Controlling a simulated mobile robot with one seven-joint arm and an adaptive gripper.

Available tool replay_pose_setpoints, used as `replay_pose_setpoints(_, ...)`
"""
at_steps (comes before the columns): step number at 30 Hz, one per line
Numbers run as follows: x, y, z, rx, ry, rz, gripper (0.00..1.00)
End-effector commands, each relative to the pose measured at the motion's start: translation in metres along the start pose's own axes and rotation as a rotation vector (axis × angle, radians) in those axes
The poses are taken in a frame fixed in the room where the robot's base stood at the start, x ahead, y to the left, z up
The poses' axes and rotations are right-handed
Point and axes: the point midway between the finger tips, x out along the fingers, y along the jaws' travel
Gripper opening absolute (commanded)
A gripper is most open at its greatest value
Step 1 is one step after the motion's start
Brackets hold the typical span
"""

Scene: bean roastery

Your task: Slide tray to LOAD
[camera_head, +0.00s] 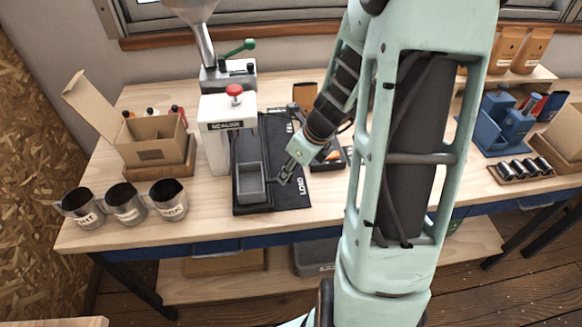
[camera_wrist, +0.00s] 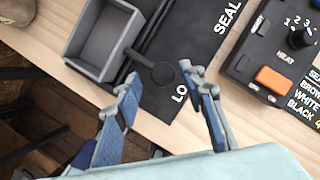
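The grey open tray (camera_head: 251,199) sits at the front of the black sealer base (camera_head: 282,201), left of the white LOAD lettering. It looks empty in the wrist view (camera_wrist: 107,35). A dark handle with a round knob (camera_wrist: 164,74) reaches from the tray's side toward my gripper. My gripper (camera_wrist: 160,84) is open, with one fingertip on each side of the knob in the picture; I see no clear contact. In the head view my gripper (camera_head: 284,172) is low over the base, just right of the tray. LOAD is partly hidden in the wrist view.
The white sealer (camera_head: 228,128) with a red knob stands behind the tray. A heat control box (camera_wrist: 283,50) is close on the right. Three metal cups (camera_head: 126,203) and a cardboard box (camera_head: 155,140) stand left. My arm hides the bench's middle.

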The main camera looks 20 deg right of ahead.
Motion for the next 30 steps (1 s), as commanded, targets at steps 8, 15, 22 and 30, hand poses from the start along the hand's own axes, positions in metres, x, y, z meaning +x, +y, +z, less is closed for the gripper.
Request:
replay_pose_setpoints(8, -0.001, -0.001, 0.001, -0.001, -0.002, -0.003, 0.38)
replay_pose_setpoints(15, -0.023, -0.002, 0.002, -0.003, -0.004, -0.007, 0.38)
replay_pose_setpoints(22, -0.066, -0.002, 0.002, -0.003, -0.004, -0.007, 0.38)
replay_pose_setpoints(30, -0.108, -0.001, 0.001, -0.002, -0.003, -0.004, 0.38)
